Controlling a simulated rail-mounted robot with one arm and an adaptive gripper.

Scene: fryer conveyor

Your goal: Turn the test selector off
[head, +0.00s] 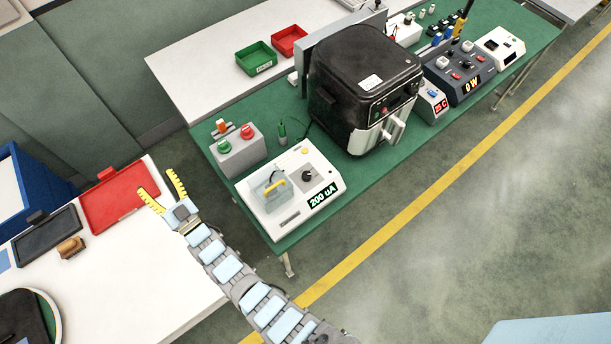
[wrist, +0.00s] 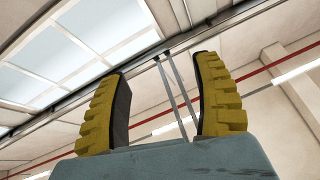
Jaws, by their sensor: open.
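A white tester box (head: 292,192) stands at the near left corner of the green-topped bench in the head view. On its top is a black round knob (head: 307,176), which looks like the test selector; its pointer direction is too small to tell. Its display (head: 323,195) reads "200 uA". My gripper (head: 163,190) is to the left of the tester, beyond the bench edge, near a red tray. Its yellow fingers are apart and empty. The wrist view shows both fingers (wrist: 161,100) spread against the ceiling, with nothing between them.
A grey box with red and green buttons (head: 238,150) stands just behind the tester. A black air fryer (head: 362,88) stands to its right on the green bench (head: 420,150). A red tray (head: 113,198) lies on the white table at left. A floor gap separates table and bench.

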